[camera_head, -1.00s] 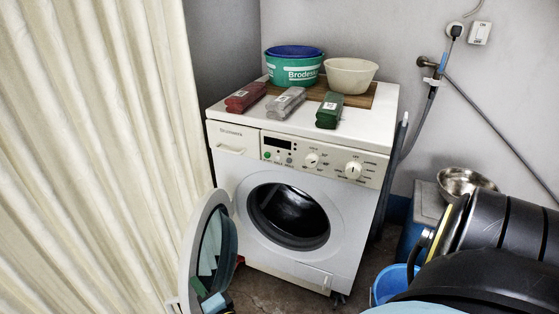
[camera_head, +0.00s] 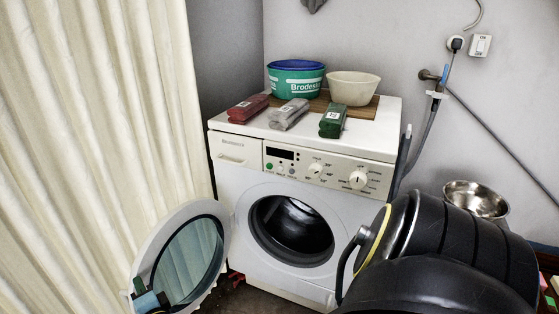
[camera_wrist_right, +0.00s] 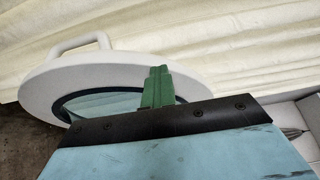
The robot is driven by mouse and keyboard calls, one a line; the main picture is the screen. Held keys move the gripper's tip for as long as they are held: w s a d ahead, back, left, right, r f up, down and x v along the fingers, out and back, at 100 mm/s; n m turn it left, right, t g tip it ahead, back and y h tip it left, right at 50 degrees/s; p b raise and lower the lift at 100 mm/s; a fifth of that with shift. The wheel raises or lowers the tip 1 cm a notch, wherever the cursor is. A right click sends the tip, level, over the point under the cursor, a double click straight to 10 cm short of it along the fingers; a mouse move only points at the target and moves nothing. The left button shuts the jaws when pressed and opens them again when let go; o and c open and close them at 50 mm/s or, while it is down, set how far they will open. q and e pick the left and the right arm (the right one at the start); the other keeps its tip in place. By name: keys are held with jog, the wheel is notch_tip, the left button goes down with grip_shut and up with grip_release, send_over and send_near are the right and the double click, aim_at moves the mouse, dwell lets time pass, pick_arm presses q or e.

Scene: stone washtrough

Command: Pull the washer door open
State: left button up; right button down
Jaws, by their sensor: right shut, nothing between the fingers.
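The washer door (camera_head: 222,228) is a white ring with a glass middle. It stands wide open, swung out to the left of the white washer (camera_head: 232,182), and the dark drum opening shows. My right gripper (camera_head: 140,290), with green fingers and a teal body, is at the door's lower left, near its rim. In the right wrist view the closed green fingers (camera_wrist_right: 156,86) overlap the door's rim and glass; contact is unclear. The door's handle (camera_wrist_right: 75,42) sticks out on the far side, clear of the fingers. My left gripper does not show.
A cream curtain (camera_head: 80,130) hangs close behind the door on the left. A green tub (camera_head: 297,82), a cream bowl (camera_head: 352,88) and several packets stand on the washer. A metal bowl (camera_head: 475,198) is at right, beside my black arm.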

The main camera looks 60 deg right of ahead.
jog(key=shift+w+r, duration=0.2)
jog(key=shift+r, duration=0.05)
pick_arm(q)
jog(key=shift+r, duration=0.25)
